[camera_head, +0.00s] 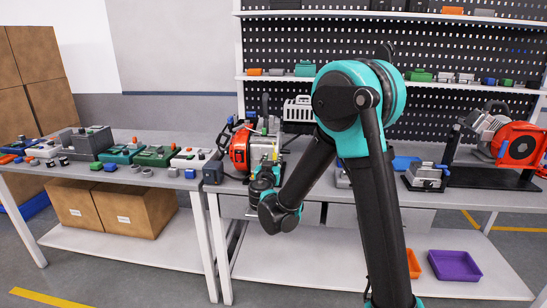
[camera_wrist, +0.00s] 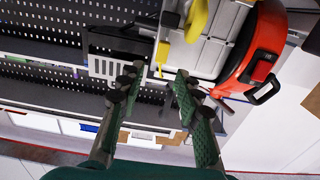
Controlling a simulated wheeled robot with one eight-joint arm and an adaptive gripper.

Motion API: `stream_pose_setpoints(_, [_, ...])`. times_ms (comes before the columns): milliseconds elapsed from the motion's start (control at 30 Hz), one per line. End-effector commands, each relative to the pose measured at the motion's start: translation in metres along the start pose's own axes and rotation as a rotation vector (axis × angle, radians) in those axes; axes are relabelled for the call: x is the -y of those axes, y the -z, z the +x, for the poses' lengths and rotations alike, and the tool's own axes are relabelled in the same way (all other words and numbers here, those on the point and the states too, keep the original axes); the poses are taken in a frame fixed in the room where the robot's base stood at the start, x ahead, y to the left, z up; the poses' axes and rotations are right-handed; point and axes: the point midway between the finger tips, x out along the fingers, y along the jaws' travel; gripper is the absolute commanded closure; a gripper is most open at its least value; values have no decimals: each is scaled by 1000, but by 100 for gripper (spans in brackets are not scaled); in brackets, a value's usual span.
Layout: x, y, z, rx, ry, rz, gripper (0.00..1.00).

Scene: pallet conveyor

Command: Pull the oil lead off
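The engine (camera_head: 240,150) with a red-orange housing and grey body stands on the middle bench. In the wrist view the engine (camera_wrist: 262,55) fills the upper right. A thick yellow curved part (camera_wrist: 197,18) and a thin yellow piece (camera_wrist: 162,55) show on its grey side; I cannot tell for certain which is the oil lead. My gripper (camera_wrist: 156,80) is open, with its two green fingers apart. No contact is visible. In the head view my arm's end is low before the engine, its fingers unclear.
A second red engine (camera_head: 520,145) stands on a black stand at the right. Several green, grey and red devices line the left bench (camera_head: 120,178). A black pegboard (camera_head: 450,60) with shelves rises behind. Orange and purple trays (camera_head: 455,265) lie on the lower shelf.

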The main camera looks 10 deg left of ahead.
Motion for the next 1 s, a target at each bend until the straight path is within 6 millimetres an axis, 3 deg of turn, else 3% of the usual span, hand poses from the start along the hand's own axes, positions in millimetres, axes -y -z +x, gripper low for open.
stream_pose_setpoints(200, [1,0,-47,0,4,0,66])
stream_pose_setpoints(400, [1,0,-74,0,2,-1,66])
stream_pose_setpoints(867, [0,0,-83,0,0,-1,66])
stream_pose_setpoints(1000, [-22,-3,-80,35,-37,-15,66])
